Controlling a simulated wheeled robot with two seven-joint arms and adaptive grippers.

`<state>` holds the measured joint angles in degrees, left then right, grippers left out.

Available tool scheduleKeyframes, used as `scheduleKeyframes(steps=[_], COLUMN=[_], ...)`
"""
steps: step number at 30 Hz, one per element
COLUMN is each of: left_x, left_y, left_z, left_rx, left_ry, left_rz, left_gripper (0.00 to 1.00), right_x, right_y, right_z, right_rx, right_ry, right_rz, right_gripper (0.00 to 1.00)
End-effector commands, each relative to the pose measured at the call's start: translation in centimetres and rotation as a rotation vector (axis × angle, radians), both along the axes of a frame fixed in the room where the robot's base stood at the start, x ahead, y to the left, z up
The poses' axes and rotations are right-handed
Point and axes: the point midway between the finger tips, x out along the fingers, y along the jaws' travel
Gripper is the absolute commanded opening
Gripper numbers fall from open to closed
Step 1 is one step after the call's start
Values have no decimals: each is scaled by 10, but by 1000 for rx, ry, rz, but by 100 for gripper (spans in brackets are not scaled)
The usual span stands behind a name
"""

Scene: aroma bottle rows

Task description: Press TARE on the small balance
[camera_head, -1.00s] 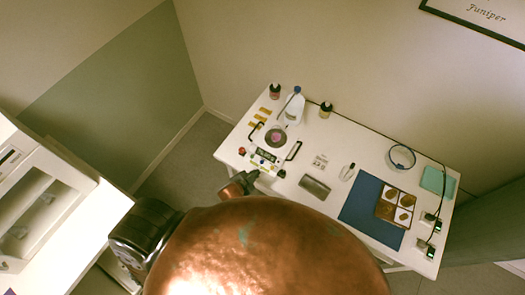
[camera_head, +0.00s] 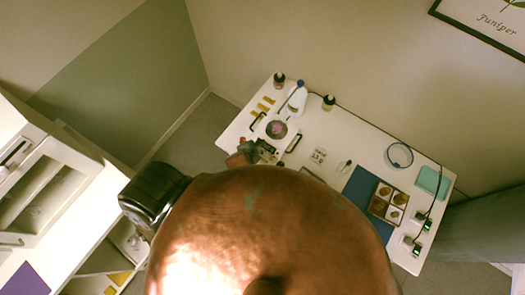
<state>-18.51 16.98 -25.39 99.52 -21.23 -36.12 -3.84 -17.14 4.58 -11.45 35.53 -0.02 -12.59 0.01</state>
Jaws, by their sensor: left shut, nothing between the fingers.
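The small balance (camera_head: 290,127) stands on the left part of the white table, between two black handles. A pink item (camera_head: 277,128) is on its round dark pan. Part of its front panel (camera_head: 266,147) shows. The front buttons, TARE among them, are hidden behind my gripper and the large copper-coloured link of my arm. My left gripper (camera_head: 241,157) is shut and empty at the balance's front left corner. I cannot tell whether it touches the balance. My right gripper is out of view.
A white bottle (camera_head: 297,101), dark small bottles (camera_head: 279,80) and yellow strips (camera_head: 265,104) are behind the balance. A blue mat (camera_head: 358,187) with a sectioned box (camera_head: 387,203), a glass dish (camera_head: 399,155) and a teal cloth (camera_head: 432,181) are to the right.

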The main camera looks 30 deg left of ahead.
Motion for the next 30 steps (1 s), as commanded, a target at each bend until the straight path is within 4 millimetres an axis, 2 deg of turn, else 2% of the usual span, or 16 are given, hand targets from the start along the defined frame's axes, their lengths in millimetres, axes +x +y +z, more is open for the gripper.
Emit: scheduleKeyframes(steps=[16, 22, 30], left_x=[0, 1, 1], left_y=[-2, -1, -1], left_z=[-64, -81, -83], left_rx=[-1, 0, -1], left_ry=[1, 1, 0], left_rz=[-3, -2, -3], left_gripper=[0, 0, 0], right_x=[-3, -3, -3], right_y=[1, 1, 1], right_z=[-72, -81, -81], right_rx=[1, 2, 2], right_ry=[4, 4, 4], right_rz=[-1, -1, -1], right_gripper=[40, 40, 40])
